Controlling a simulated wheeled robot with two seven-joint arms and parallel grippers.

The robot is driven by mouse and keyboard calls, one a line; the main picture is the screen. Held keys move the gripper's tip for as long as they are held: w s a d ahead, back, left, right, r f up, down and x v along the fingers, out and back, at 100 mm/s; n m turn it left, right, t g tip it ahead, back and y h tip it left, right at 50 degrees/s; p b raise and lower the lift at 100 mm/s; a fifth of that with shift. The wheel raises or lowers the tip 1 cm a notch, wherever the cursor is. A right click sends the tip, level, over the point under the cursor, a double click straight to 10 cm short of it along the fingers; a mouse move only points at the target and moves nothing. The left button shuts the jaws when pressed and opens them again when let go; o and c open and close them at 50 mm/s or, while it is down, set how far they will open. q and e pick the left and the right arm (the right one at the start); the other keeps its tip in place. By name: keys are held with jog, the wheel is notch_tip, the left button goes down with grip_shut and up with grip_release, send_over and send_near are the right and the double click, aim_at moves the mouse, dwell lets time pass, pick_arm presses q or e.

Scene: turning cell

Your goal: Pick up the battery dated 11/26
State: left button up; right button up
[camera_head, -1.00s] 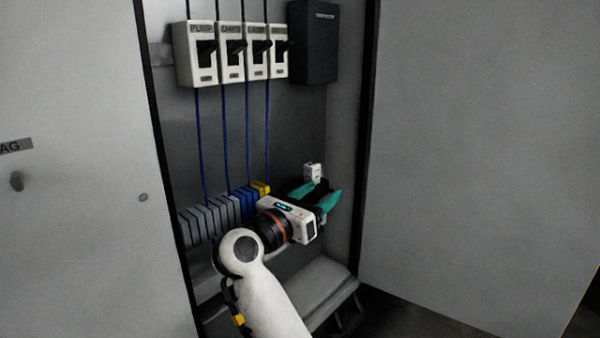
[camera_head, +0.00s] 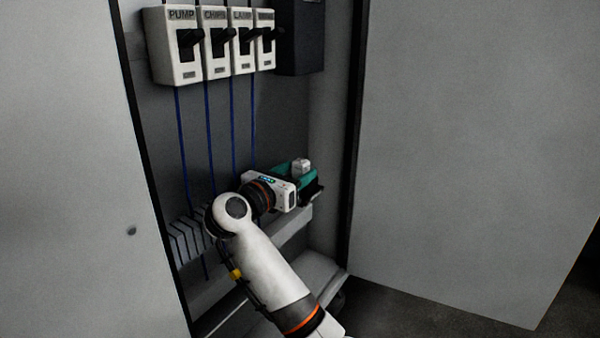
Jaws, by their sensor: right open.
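A small white block (camera_head: 301,166) shows inside the open cabinet, right at the fingers of my right gripper (camera_head: 303,181). No date can be read on it, and I cannot tell whether it is the battery. The gripper's teal fingers are open, and they partly hide the lower part of the block. I cannot tell whether they touch it. My right arm reaches in from the lower middle. No battery dated 11/26 can be made out. My left gripper is not in view.
A row of labelled switches, including PUMP (camera_head: 176,45), hangs above with blue wires running down. A dark box (camera_head: 300,38) is beside them. Pale terminal blocks (camera_head: 185,240) stand left of my arm. The cabinet's grey panels (camera_head: 470,150) flank the opening.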

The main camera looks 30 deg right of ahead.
aim_at(305, 163)
jog(key=x, duration=0.2)
jog(key=p+x, duration=0.1)
jog(key=x, duration=0.1)
jog(key=shift+r, duration=0.25)
jog(key=shift+w+d+f, duration=0.1)
jog(key=shift+w+d, duration=0.1)
jog(key=shift+d, duration=0.1)
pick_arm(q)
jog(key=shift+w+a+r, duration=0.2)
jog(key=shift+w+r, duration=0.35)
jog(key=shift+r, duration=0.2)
pick_arm(e)
jog(key=shift+a, duration=0.1)
jog(key=shift+c, duration=0.2)
jog(key=c, duration=1.1)
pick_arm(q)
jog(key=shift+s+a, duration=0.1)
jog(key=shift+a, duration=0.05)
